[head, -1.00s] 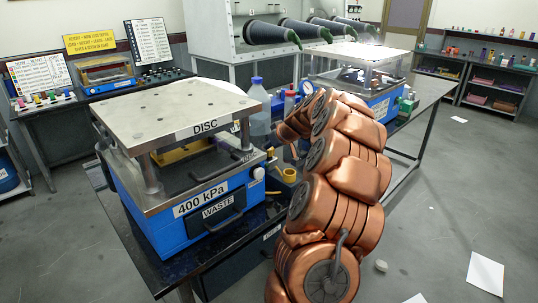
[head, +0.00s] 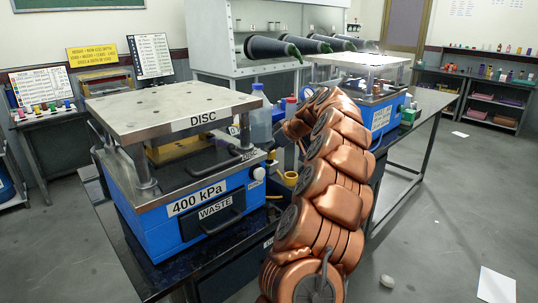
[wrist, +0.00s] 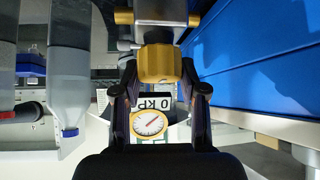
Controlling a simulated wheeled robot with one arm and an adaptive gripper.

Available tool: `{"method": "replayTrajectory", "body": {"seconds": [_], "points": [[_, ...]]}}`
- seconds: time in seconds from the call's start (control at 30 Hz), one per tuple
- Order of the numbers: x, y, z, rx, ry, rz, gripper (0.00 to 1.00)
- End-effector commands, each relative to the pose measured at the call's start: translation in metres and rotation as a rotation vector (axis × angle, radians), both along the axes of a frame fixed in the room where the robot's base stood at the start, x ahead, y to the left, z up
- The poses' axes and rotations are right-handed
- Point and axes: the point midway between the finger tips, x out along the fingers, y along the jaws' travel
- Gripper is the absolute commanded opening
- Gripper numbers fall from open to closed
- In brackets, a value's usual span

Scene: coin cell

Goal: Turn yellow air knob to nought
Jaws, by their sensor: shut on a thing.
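The yellow knob (wrist: 158,64) is in the upper middle of the wrist view, on a grey metal fitting. My gripper (wrist: 158,78) has one finger on each side of the knob and is shut on it. Below it in that view is a yellow-rimmed gauge (wrist: 149,125) with a white dial; its reading is too small to tell. A white label (wrist: 154,102) beside the gauge shows "0 KP", partly cut off by the gripper. In the head view my gripper and the knob are hidden behind my copper-coloured arm.
A blue press (head: 165,225) marked "400 kPa" and "WASTE" stands on the dark bench, left of my arm. Clear bottles (head: 261,122) stand behind it. A second blue-based press (head: 382,118) is farther back. The floor at right is open, with papers (head: 496,286).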

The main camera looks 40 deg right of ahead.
Motion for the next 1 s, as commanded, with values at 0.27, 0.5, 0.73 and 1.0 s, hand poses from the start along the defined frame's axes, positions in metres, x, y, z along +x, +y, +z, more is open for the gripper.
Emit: {"method": "replayTrajectory", "body": {"seconds": [0.27,0.5,0.73,1.0], "points": [[-0.0009,0.0001,0.0006,-0.003,-0.001,0.028,0.07],[-0.0015,0.0004,0.0,-0.002,0.001,0.029,0.07],[-0.0016,0.0004,-0.0004,-0.002,0.002,0.03,0.63],[-0.0015,0.0005,-0.0004,-0.002,0.002,0.03,0.68]]}}
